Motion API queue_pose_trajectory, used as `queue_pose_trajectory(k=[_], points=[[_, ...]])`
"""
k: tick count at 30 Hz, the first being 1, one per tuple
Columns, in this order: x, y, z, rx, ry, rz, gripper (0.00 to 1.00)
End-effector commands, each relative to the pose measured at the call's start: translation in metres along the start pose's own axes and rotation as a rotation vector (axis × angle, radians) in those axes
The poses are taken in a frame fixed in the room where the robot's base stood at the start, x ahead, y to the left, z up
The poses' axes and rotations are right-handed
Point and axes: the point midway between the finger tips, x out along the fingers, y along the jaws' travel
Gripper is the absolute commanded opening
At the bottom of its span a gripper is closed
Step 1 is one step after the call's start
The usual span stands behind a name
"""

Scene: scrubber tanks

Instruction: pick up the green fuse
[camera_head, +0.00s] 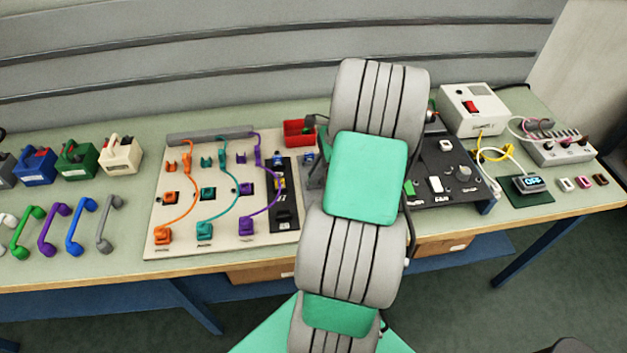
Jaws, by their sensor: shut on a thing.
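My arm rises through the middle of the view and hides the bench behind it. My gripper is not visible; the arm's own links cover the place where it would be. A small green piece (409,188) shows at the left edge of the black panel (450,197), right beside my arm. I cannot tell whether it is the green fuse. Several small blocks lie at the right end of the bench: a pale one (565,184), a pink one (583,181) and a dark red one (601,180).
Coloured handles (75,235) and boxes (77,160) stand at left. A white switch box (470,110) and a grey socket unit (562,148) stand at right.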

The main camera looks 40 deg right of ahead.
Motion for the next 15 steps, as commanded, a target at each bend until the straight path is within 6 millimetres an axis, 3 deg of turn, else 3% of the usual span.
queue_pose_trajectory(k=[8, 15], points=[[-0.003, 0.000, 0.001, -0.001, 0.000, -0.001, 0.00], [-0.033, 0.001, 0.012, -0.001, 0.002, -0.005, 0.00]])
